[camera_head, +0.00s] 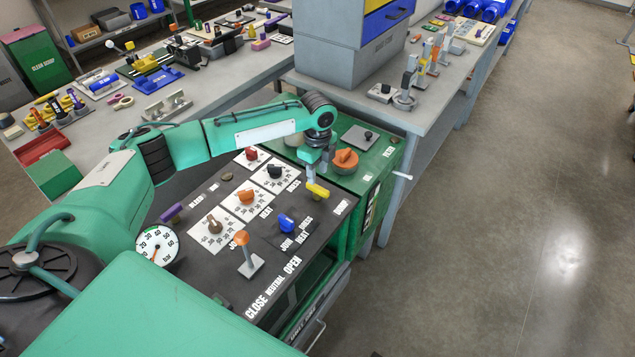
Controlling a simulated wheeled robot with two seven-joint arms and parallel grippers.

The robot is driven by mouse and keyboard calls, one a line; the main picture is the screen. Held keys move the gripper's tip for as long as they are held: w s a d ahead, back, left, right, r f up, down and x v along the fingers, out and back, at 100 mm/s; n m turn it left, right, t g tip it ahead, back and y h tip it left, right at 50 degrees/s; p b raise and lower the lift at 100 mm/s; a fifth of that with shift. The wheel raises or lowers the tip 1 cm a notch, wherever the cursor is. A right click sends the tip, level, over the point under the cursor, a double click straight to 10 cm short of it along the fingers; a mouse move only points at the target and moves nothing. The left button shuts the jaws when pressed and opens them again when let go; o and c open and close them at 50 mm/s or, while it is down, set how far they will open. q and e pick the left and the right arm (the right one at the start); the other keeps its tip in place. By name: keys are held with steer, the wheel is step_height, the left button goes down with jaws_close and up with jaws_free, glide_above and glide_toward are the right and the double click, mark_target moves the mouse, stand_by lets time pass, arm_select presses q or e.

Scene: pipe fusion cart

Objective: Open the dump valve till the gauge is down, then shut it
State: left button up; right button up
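The round white gauge (157,245) is at the left of the dark control panel (222,283). Its thin red needle seems to point down, near the low end, but it is too small to read exactly. A yellow lever handle (318,190) stands at the panel's far right corner, and a purple handle (172,212) stands at its left side. Their small labels are not legible, so I cannot tell which is the dump valve. My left gripper (316,176) points down right over the yellow handle, touching or nearly touching it; its finger gap is not clear. My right gripper is out of view.
The panel carries several knobs, a blue switch (287,223) and an orange-topped lever (244,250) by CLOSE, NEUTRAL, OPEN. A green box with an orange knob (345,159) sits just behind my gripper. Benches with tools lie behind; the floor at right (500,220) is clear.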

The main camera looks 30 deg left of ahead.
mark_target(318, 187)
arm_select(q)
step_height(318, 187, down, 6)
steer(key=shift+p, duration=0.3)
jaws_close()
